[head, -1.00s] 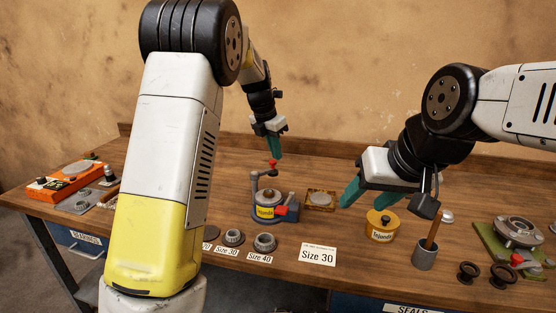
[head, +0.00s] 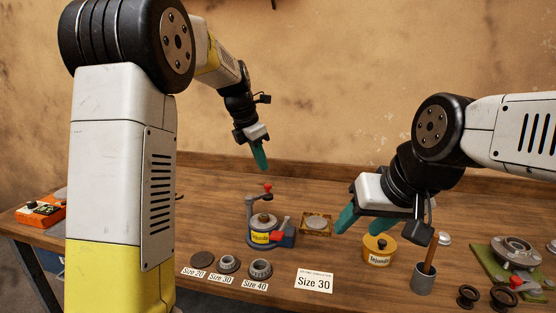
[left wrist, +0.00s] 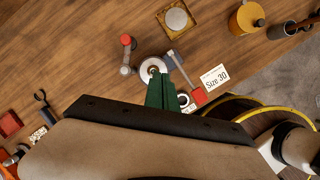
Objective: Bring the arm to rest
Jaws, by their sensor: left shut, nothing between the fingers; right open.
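My left gripper (head: 260,158) has green fingers, is shut and empty, and hangs in the air above the back of the bench, behind a grey and blue press-like tool (head: 264,228) with a red knob and a yellow label. In the left wrist view its shut green fingers (left wrist: 161,92) appear in front of that tool (left wrist: 152,68), hiding part of it. My right gripper (head: 365,222) is open and empty, with green fingers pointing down, above the bench beside a yellow tin (head: 379,250).
The wooden bench (head: 215,188) holds rings beside size cards and a "Size 30" card (head: 314,281). A small tray (head: 316,223) sits behind. At right are a grey cup (head: 424,278) with a brush-like handle and a hub on a green plate (head: 490,257). An orange box (head: 40,211) is far left.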

